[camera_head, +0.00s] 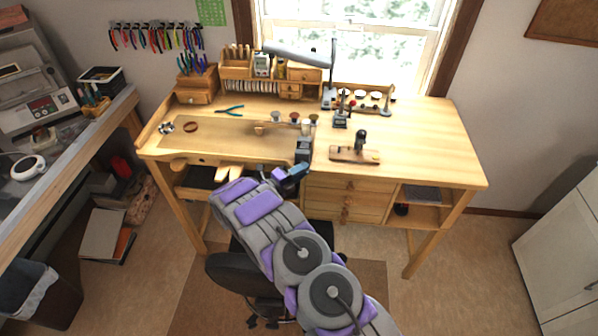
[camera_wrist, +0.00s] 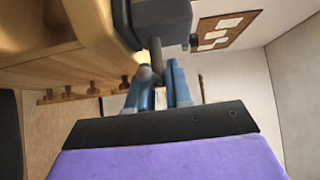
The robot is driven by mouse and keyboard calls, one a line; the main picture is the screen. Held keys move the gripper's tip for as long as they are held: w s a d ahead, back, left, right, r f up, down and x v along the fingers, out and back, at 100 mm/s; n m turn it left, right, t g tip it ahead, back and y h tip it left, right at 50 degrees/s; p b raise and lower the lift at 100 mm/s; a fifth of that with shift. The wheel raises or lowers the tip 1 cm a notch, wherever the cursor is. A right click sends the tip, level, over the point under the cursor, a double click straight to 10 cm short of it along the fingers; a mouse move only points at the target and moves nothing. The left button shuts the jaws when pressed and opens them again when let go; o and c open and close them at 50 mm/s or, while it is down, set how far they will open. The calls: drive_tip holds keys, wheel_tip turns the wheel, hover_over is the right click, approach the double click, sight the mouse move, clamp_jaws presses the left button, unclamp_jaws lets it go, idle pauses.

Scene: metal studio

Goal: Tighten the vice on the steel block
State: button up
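The dark vice (camera_head: 304,151) is mounted at the front edge of the wooden workbench. In the wrist view its dark body (camera_wrist: 160,18) fills the top middle, with a grey metal screw or handle rod (camera_wrist: 156,52) hanging from it. My gripper (camera_head: 292,172) is right at the front of the vice, below its body. In the wrist view the blue fingers of my gripper (camera_wrist: 161,82) stand on either side of the rod's end. Whether they press on it cannot be told. I cannot make out the steel block in either view.
The workbench top (camera_head: 430,140) is clear at the right. A small wooden stand with a dark tool (camera_head: 355,153) sits right of the vice. Teal pliers (camera_head: 230,110) lie at the back left. A dark stool (camera_head: 235,272) stands under my arm. Drawers (camera_head: 345,197) are below the bench.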

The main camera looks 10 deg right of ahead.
drive_tip(key=shift+d, duration=0.25)
drive_tip(key=shift+c, duration=1.4)
drive_tip(key=shift+a, duration=0.3)
clamp_jaws()
drive_tip(key=shift+a+r+m+y+p, duration=0.1)
drive_tip(key=shift+m+y+p, duration=0.2)
drive_tip(key=shift+m+p, duration=0.15)
drive_tip(key=m+g+y+p, duration=0.1)
drive_tip(key=m+y+p, duration=0.1)
drive_tip(key=y, duration=0.1)
drive_tip(key=shift+m+y, duration=0.3)
drive_tip(key=shift+m, duration=0.05)
drive_tip(key=m+y, duration=0.1)
drive_tip(key=y, duration=0.1)
drive_tip(key=shift+f+m+y, duration=0.2)
drive_tip(key=shift+m+y, duration=0.1)
drive_tip(key=shift+m, duration=0.1)
drive_tip(key=shift+s+f+m+y+b, duration=0.1)
drive_tip(key=shift+m+y+b, duration=0.25)
drive_tip(key=shift+y, duration=0.3)
drive_tip(key=shift+s+f+m+y+b, duration=0.1)
drive_tip(key=shift+m+y+b, duration=0.2)
drive_tip(key=shift+y, duration=0.35)
